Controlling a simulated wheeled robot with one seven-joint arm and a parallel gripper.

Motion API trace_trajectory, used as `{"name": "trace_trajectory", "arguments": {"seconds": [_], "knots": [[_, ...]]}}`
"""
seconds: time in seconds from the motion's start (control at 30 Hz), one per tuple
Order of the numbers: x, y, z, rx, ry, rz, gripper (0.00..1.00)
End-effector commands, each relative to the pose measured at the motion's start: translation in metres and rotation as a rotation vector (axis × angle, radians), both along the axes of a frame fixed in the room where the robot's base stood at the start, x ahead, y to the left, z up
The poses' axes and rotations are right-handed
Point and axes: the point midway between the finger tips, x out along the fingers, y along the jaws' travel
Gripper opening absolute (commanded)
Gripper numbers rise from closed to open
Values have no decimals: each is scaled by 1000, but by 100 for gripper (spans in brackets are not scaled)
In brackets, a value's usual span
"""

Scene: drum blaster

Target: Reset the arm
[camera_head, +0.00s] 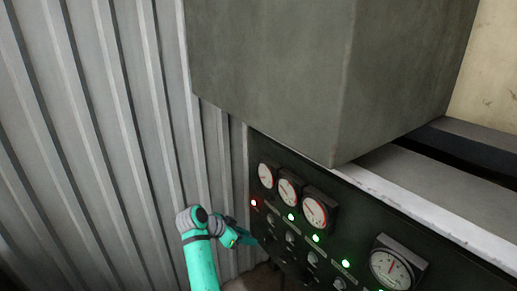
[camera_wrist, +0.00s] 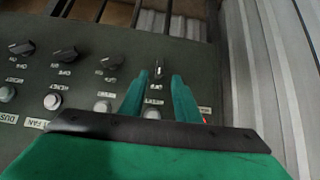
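My gripper (camera_wrist: 158,79) shows in the wrist view with its two teal fingers apart. A small dark knob with a light pointer (camera_wrist: 157,70) lies between and just beyond the fingertips. Nothing seems gripped; I cannot tell whether a finger touches the knob. In the head view my teal arm (camera_head: 200,262) reaches up from the bottom and bends right, with its end at the left side of the dark control panel (camera_head: 335,240). The fingertips are hard to make out there.
The panel carries round gauges (camera_head: 314,211), lit green lamps (camera_head: 316,238), a red lamp (camera_head: 254,203) and several black knobs (camera_wrist: 64,54). A large grey box (camera_head: 275,70) overhangs it. A corrugated metal wall (camera_head: 100,130) stands close on the left.

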Motion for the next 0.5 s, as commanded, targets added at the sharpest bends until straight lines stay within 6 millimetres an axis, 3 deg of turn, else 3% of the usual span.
{"name": "trace_trajectory", "arguments": {"seconds": [0.27,0.5], "knots": [[-32,-10,-102,0,20,191,30],[-80,-17,-182,6,10,374,30]]}}
